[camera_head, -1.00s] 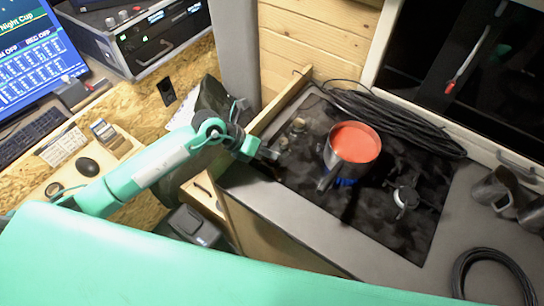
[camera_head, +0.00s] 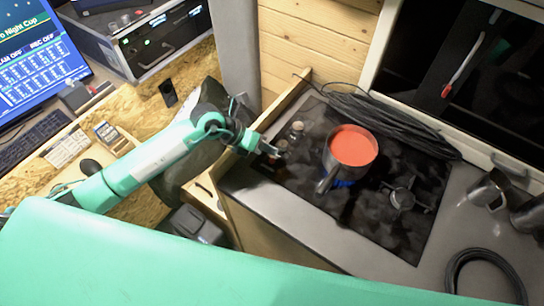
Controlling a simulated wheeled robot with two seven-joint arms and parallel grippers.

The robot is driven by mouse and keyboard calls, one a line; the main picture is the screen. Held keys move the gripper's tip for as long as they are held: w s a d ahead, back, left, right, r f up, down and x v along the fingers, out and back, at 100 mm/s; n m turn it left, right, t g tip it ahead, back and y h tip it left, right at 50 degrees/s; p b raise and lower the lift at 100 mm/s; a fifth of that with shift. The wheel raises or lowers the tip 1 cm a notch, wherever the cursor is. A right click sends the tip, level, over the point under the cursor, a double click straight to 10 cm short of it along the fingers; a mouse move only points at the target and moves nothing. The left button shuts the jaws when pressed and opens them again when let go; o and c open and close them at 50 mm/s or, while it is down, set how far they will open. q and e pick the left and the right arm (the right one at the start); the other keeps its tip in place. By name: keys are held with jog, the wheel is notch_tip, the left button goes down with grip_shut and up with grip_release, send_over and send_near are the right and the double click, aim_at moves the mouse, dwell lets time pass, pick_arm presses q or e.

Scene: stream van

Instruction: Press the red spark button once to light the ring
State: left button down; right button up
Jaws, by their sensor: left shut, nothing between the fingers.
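The black stove top (camera_head: 345,215) is set in a grey counter at the right. A pot (camera_head: 350,152) with orange-red contents stands on it, its handle pointing to the lower left. Blue, like a flame, shows at the ring (camera_head: 341,183) under the pot. My left gripper (camera_head: 274,152) is shut and empty at the stove's left edge, close beside two small knobs (camera_head: 297,130). I cannot make out the red spark button; the gripper may cover it. I cannot tell whether the fingertips touch anything. My right gripper is out of view.
A second burner (camera_head: 402,198) is bare. A black cable bundle (camera_head: 400,122) lies behind the pot, and a cable coil (camera_head: 486,274) lies at the lower right. Metal mugs (camera_head: 490,188) stand at the right edge. A wooden rim (camera_head: 284,108) borders the stove's left side.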

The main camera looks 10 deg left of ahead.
pick_arm(q)
notch_tip(320, 180, up, 3)
jog(key=shift+p, duration=0.7)
